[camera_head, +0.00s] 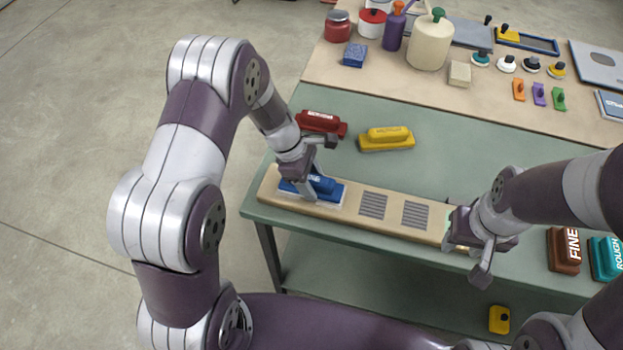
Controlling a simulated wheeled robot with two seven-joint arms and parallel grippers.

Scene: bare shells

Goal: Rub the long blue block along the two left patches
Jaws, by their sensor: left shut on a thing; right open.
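The long blue block (328,190) has a pale underside and rests on the left end of a long wooden board (338,213). My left gripper (311,184) is shut on the blue block from above. Two grey striped patches show on the board to the right of the block, one patch (373,205) nearer and another patch (415,215) further right. The board under the block is hidden. A greenish area (449,226) shows further right, partly covered by my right gripper. My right gripper (484,260) is open and empty by the board's right end.
A red block (321,123) and a yellow block (386,139) lie on the green table (480,145) behind the board. A brown block (564,250) and a teal block (606,259) stand at the right. Jars and small tools fill the back shelf. A yellow item (499,319) lies below.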

